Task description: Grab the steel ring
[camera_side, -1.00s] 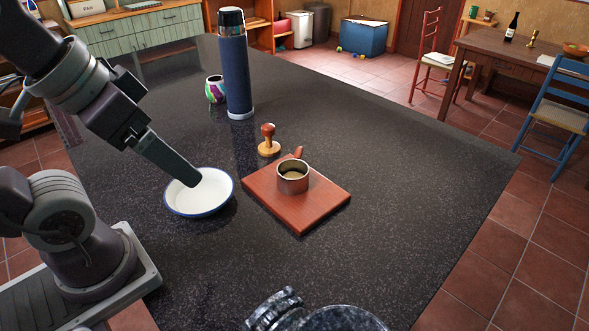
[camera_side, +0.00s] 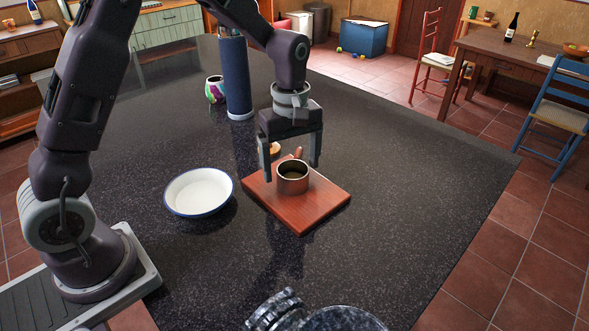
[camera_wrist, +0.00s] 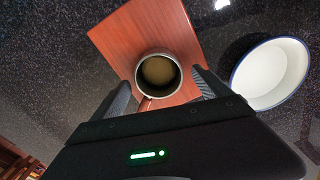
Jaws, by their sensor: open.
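The steel ring (camera_side: 292,183) is a short, round metal wall standing on a red-brown wooden board (camera_side: 300,212), with tan showing inside it. In the wrist view the ring (camera_wrist: 158,90) lies between and slightly ahead of the fingertips. My gripper (camera_side: 290,170) is open and points down, just above and behind the ring in the side view, one finger to each side. The fingers (camera_wrist: 161,84) look apart from the ring, with nothing held. Their exact height above the board is hard to tell.
A white, blue-rimmed bowl (camera_side: 199,192) stands left of the board. A tall blue flask (camera_side: 236,80) and a colourful cup (camera_side: 214,89) stand behind. A wooden-based tamper (camera_side: 274,149) is mostly hidden by my gripper. The dark counter at right is clear.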

